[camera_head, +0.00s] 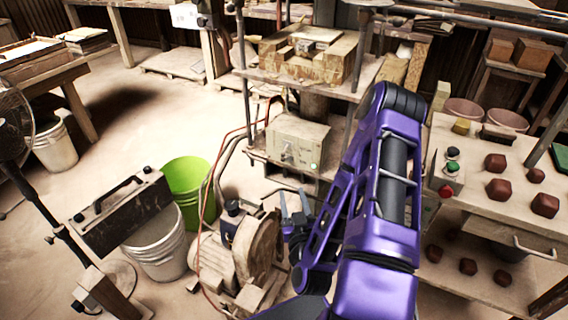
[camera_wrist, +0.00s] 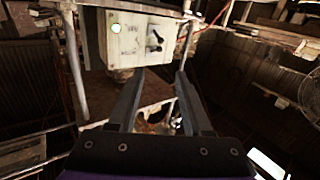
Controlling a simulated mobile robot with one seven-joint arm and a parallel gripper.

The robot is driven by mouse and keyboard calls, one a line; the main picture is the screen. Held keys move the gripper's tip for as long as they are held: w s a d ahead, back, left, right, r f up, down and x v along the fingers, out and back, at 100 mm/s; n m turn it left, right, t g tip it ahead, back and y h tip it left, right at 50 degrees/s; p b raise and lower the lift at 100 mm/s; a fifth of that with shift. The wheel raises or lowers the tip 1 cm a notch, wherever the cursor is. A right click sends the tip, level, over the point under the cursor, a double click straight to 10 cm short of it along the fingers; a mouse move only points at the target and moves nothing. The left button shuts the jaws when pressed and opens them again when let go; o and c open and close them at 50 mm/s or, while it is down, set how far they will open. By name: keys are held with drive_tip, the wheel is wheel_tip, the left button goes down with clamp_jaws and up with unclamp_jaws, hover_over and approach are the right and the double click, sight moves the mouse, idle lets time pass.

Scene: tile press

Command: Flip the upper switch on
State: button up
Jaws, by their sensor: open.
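A dusty beige switch box (camera_head: 297,133) sits on the press frame in the head view, with a small switch (camera_head: 288,153) on its front and a lit green lamp (camera_head: 314,166) at its lower right. In the wrist view the box (camera_wrist: 128,58) is at the top, seen turned over, with the lamp (camera_wrist: 115,28) at left and a dark switch lever (camera_wrist: 155,41) at right. I cannot clearly tell upper from lower switch or the lever's setting. My gripper (camera_head: 294,196) is open and empty, below the box; its fingers (camera_wrist: 158,76) point towards it, apparently apart from it.
A metal post (camera_wrist: 73,65) stands beside the box. A motor (camera_head: 238,245) with hoses and a green bucket (camera_head: 188,185) are at left. At right, a bench (camera_head: 475,143) holds reddish blocks and a small button box (camera_head: 450,172).

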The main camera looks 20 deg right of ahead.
drive_tip(key=b, duration=0.5)
approach(283, 156)
drive_tip(key=x, duration=0.8)
drive_tip(key=shift+w+d, duration=0.1)
drive_tip(key=shift+w, duration=0.05)
clamp_jaws()
